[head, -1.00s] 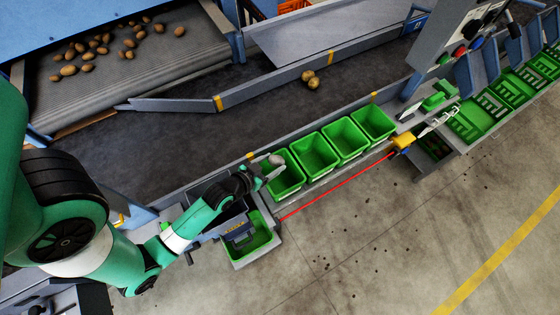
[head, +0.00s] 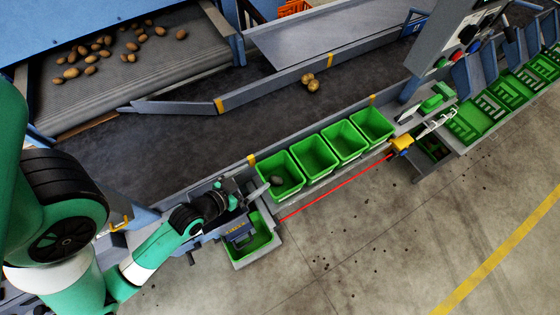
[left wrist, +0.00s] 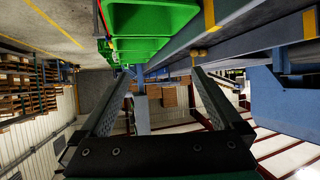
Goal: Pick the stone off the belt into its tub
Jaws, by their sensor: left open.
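The grey stone (head: 277,181) lies inside the leftmost green tub (head: 291,197) of the row beside the belt, near its left wall. My left gripper (head: 252,188) is just left of that tub, apart from the stone. In the left wrist view the two fingers of my left gripper (left wrist: 162,74) stand wide apart with nothing between them. The dark belt (head: 180,145) runs behind the tubs. My right gripper does not show.
Several more green tubs (head: 344,152) stand in the row to the right. Two potatoes (head: 310,82) lie on the belt against the guide rail. A lower green bin (head: 262,250) is below my left wrist. A red line (head: 335,187) runs along the tubs' front.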

